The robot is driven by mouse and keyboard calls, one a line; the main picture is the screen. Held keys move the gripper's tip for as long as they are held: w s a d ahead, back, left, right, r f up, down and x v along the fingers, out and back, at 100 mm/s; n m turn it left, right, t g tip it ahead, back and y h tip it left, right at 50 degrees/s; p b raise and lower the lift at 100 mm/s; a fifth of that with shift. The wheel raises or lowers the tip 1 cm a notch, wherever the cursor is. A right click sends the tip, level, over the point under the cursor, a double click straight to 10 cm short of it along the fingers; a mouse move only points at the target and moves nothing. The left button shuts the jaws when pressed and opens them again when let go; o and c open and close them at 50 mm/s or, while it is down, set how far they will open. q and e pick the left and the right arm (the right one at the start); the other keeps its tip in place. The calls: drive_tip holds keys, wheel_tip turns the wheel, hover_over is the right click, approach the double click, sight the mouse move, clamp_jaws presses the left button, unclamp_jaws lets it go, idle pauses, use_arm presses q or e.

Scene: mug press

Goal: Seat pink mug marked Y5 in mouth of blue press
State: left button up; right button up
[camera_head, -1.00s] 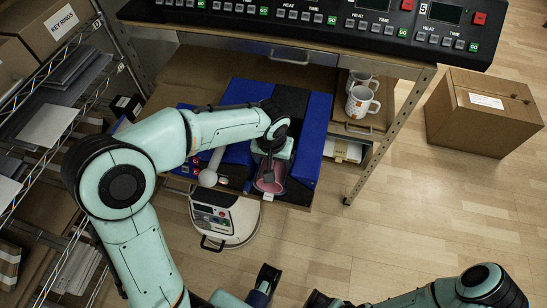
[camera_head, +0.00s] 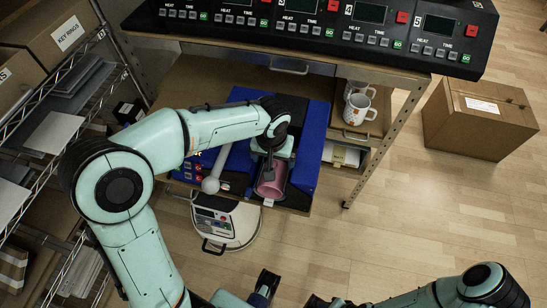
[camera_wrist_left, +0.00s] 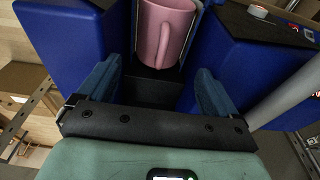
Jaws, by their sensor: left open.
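The pink mug (camera_head: 270,184) is in the narrow opening of the blue press (camera_head: 313,152), partly hidden by my arm in the head view. In the left wrist view the mug (camera_wrist_left: 181,22) stands between the press's blue sides (camera_wrist_left: 70,40), its handle facing my gripper. Its marking is not readable. I cannot tell how fully it is seated. My left gripper (camera_wrist_left: 156,88) is open and empty, its blue fingers apart from the mug on the handle side. It also shows over the press in the head view (camera_head: 272,150).
A pale lever (camera_head: 212,178) sticks out beside the press. White mugs (camera_head: 358,108) stand on the right of the shelf. A control console (camera_head: 330,25) lies above. Wire shelving (camera_head: 95,105) is at the left, and a cardboard box (camera_head: 478,120) on the floor at right.

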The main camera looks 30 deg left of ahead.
use_arm(q)
drive_tip(key=shift+r+p, duration=1.2)
drive_tip(key=shift+r, duration=0.75)
drive_tip(key=shift+f, duration=0.1)
